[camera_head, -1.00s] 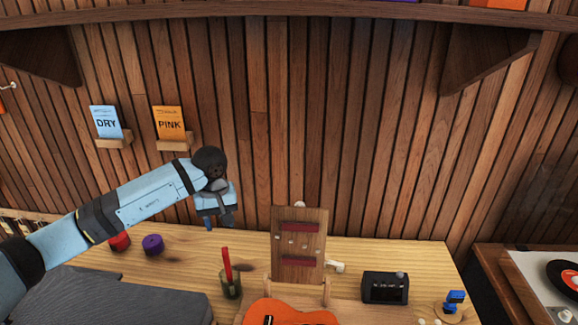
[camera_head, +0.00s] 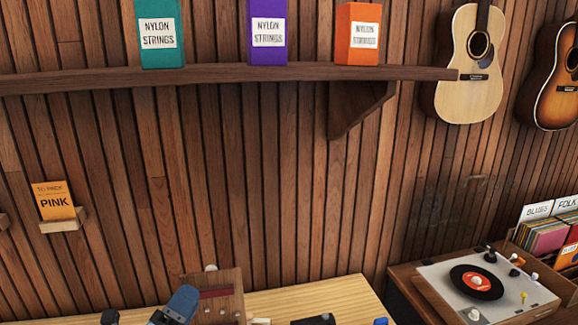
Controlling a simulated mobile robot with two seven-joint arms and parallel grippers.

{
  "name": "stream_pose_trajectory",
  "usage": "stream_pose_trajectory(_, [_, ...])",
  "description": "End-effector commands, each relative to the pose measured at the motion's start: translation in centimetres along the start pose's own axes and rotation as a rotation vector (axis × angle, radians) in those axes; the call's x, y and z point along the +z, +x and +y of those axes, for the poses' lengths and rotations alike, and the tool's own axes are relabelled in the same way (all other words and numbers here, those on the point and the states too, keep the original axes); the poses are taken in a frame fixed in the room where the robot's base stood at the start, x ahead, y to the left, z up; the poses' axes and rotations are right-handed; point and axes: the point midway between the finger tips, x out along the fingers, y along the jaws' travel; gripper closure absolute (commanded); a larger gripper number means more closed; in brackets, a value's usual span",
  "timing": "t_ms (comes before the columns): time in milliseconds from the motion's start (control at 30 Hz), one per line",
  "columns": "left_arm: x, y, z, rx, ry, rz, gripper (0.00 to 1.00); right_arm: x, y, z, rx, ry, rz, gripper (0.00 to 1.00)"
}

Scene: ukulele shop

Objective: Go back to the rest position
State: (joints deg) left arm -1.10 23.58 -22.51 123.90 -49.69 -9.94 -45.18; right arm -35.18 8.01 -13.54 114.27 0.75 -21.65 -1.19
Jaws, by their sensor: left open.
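My left gripper (camera_head: 174,308) shows only in part at the bottom edge, in front of the wooden stand (camera_head: 222,291) on the workbench (camera_head: 325,297). It is open. I see nothing held in it. Most of its arm is below the picture. My right gripper is not in view.
Teal (camera_head: 160,34), purple (camera_head: 266,33) and orange (camera_head: 357,34) string boxes stand on the wall shelf (camera_head: 230,75). A PINK card (camera_head: 54,202) sits in a wall holder at left. A turntable (camera_head: 487,286) stands at right. Two ukuleles (camera_head: 464,85) hang at upper right.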

Motion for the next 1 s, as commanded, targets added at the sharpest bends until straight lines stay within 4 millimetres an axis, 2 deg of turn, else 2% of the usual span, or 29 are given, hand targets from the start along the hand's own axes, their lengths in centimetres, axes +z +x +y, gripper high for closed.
stream_pose_trajectory(33, [0.7, -1.7, 1.4, 0.108, -0.175, -0.098, 0.56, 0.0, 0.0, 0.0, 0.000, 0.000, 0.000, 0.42])
stream_pose_trajectory(167, [1.8, -7.4, 5.8, 0.408, -0.629, -0.371, 0.56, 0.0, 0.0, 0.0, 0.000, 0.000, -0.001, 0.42])
stream_pose_trajectory(200, [1.6, -9.5, 7.0, 0.500, -0.756, -0.454, 0.56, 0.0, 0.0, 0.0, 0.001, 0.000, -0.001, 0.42])
stream_pose_trajectory(300, [0.6, -14.4, 9.2, 0.697, -1.006, -0.634, 0.56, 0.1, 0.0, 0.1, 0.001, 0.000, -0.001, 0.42])
stream_pose_trajectory(400, [-0.8, -18.3, 10.2, 0.848, -1.175, -0.773, 0.56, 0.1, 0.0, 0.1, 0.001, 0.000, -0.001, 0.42])
stream_pose_trajectory(500, [-2.2, -21.6, 10.5, 0.973, -1.297, -0.887, 0.56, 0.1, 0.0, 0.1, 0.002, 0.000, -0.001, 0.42])
stream_pose_trajectory(700, [-4.6, -26.8, 10.1, 1.178, -1.460, -1.073, 0.56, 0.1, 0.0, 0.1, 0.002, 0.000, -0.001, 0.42])
stream_pose_trajectory(900, [-6.4, -30.6, 9.0, 1.336, -1.557, -1.214, 0.56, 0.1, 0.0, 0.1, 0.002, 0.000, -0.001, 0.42])
stream_pose_trajectory(1000, [-7.1, -31.6, 8.8, 1.381, -1.588, -1.252, 0.56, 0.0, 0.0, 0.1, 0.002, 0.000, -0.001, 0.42])
